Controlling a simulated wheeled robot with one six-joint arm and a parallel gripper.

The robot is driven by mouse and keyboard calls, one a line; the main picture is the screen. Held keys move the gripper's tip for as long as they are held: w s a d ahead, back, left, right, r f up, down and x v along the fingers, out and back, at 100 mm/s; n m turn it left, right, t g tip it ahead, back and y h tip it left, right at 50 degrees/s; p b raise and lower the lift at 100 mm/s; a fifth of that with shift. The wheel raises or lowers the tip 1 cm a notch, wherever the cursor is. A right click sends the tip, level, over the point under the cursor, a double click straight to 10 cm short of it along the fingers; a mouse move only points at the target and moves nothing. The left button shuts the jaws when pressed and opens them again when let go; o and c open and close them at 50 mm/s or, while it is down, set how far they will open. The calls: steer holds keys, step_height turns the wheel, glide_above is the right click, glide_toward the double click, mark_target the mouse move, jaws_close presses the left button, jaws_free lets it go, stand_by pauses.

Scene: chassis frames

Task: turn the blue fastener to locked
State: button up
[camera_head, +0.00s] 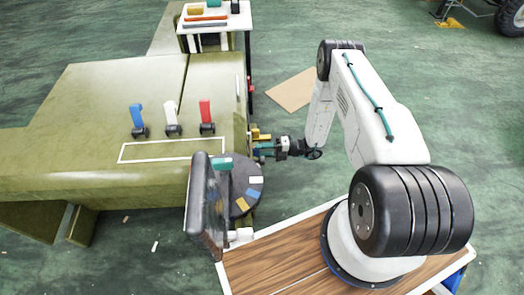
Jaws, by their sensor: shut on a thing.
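A blue upright lever (137,116) on a dark base stands on the top of the olive-green chassis (95,95). It is the leftmost of three; a white lever (170,112) and a red lever (206,111) stand to its right. All three look roughly upright. My gripper (262,150) is at the right side of the chassis, well to the right of the blue lever and apart from it. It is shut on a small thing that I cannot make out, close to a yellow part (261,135). The jaws are small and partly merge with the parts around them.
A dark screen (206,205) and a round dark tray (242,197) with coloured pieces stand in front of the chassis edge. A white-topped stand (228,22) with tools is at the back. A brown flat sheet (292,90) lies on the green floor.

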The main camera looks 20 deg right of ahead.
steer(key=shift+w+d, duration=0.1)
steer(key=o, duration=0.7)
steer(key=v, duration=0.7)
steer(key=shift+d, duration=0.35)
